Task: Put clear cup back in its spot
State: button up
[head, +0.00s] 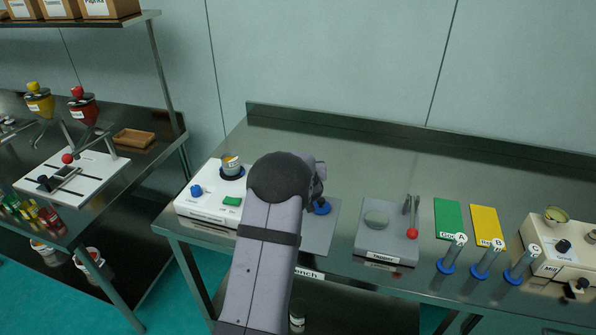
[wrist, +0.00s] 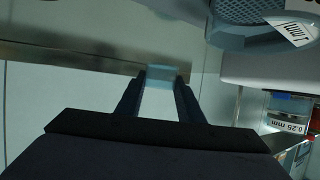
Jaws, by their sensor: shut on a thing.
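My gripper (wrist: 161,82) is shut on a pale see-through piece between its two dark fingertips in the wrist view; it looks like the clear cup (wrist: 160,73). In the head view my arm hides most of the gripper and the cup. A blue round piece (head: 322,208) shows just right of my wrist, over the grey mat (head: 318,235). I cannot tell whether it touches the cup.
A white machine (head: 205,205) with a blue knob stands left of my arm. Right are a grey tapper (head: 385,245) with a red-knobbed lever, green (head: 448,216) and yellow (head: 487,225) pads, tubes A, B, C (head: 484,262) on blue bases, and a mill (head: 553,250).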

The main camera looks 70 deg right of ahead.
jog(key=shift+f, duration=1.75)
jog(key=shift+f, duration=0.1)
jog(key=o, duration=1.1)
jog(key=shift+c, duration=0.2)
jog(key=b+v, duration=0.1)
jog(key=v, duration=1.1)
